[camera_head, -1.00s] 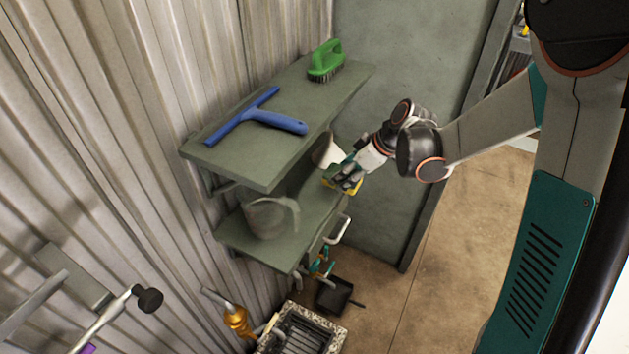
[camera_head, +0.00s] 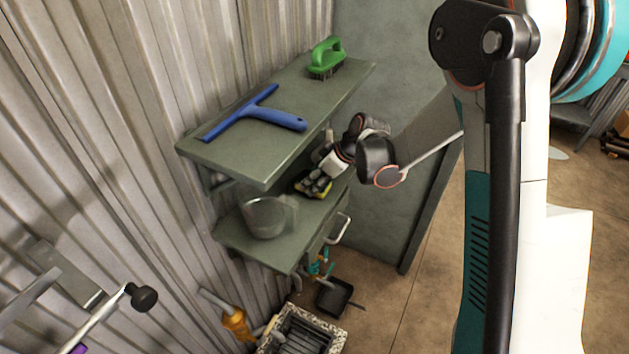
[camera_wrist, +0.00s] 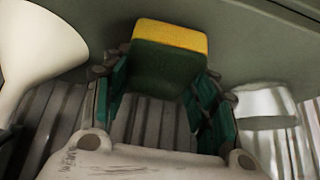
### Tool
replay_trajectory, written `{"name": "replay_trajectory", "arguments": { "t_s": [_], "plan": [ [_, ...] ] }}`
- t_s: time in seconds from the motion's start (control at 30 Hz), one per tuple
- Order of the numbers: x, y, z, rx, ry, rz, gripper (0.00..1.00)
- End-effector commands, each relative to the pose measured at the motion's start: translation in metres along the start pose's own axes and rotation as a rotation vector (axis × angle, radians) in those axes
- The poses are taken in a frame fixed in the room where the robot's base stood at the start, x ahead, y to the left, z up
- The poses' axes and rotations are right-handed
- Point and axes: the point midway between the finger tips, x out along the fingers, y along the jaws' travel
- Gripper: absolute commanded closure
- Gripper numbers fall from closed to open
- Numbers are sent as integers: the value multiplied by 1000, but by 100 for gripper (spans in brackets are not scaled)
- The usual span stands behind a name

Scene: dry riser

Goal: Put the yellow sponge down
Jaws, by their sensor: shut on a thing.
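The yellow sponge (camera_wrist: 170,45) has a yellow layer and a dark green layer. In the wrist view it sits between the green finger pads of my gripper (camera_wrist: 160,82), which is shut on it. In the head view my gripper (camera_head: 313,184) is over the lower shelf (camera_head: 285,243), under the upper shelf (camera_head: 225,163), and the sponge (camera_head: 326,191) shows partly at its tip. I cannot tell whether the sponge touches the shelf surface.
A clear jug (camera_head: 264,218) stands on the lower shelf, left of my gripper. A white funnel (camera_wrist: 35,45) is close on the other side in the wrist view. A blue squeegee (camera_head: 262,115) and green brush (camera_head: 326,58) lie on the upper shelf.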

Motion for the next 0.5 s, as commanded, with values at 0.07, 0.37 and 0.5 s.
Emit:
{"name": "replay_trajectory", "arguments": {
  "t_s": [0.07, 0.37, 0.5],
  "plan": [
    [7, 0, 0, -1, 0, 0, 69],
    [8, 0, 1, 0, 0, 0, 69],
    [8, 0, 1, 0, 0, 0, 27]
  ]
}}
